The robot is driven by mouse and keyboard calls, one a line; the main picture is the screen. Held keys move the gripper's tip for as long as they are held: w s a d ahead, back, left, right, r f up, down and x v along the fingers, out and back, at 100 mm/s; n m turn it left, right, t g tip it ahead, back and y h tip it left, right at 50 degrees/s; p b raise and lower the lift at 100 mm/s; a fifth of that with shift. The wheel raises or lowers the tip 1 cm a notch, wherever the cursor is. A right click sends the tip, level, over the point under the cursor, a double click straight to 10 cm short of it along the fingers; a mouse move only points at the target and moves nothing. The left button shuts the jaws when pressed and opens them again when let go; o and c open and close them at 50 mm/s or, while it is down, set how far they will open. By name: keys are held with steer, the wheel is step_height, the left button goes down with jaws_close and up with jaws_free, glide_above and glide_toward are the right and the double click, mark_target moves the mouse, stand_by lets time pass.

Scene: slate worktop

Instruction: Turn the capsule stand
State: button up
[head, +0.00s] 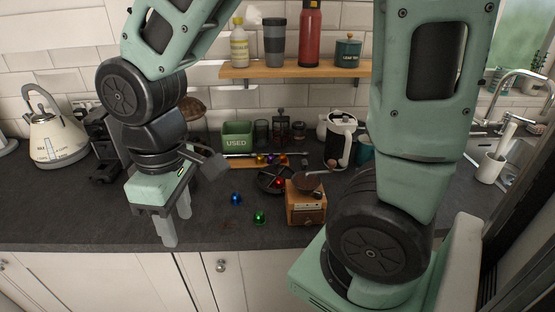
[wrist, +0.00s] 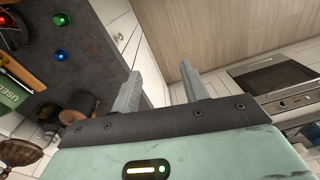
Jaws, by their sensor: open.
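The capsule stand (head: 264,184) is a low, dark round stand on the worktop, partly hidden by the wooden grinder. A red capsule (head: 279,183) shows on it. In the wrist view, part of the stand (wrist: 14,46) shows at the top left corner, cut off by the frame. My gripper (head: 176,221) is open and empty, pointing down near the worktop's front edge, well to the left of the stand. In the wrist view, its fingers (wrist: 160,72) stand apart with nothing between them.
A blue capsule (head: 235,198) and a green capsule (head: 259,217) lie loose before the stand. A wooden grinder (head: 306,208) stands at its front right. Behind are several capsules on a wooden strip (head: 244,164) and a green USED bin (head: 238,137). The front left worktop is clear.

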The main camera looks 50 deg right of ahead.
steer(key=w+d+r+m+p, duration=0.1)
steer(key=w+d+r, duration=0.1)
steer(key=w+d, duration=0.55)
steer(key=m+p, duration=0.3)
glide_above(278, 161)
steer(key=shift+h, duration=0.3)
step_height(278, 161, down, 16)
steer(key=p, duration=0.3)
steer(key=shift+f, duration=0.1)
jaws_close()
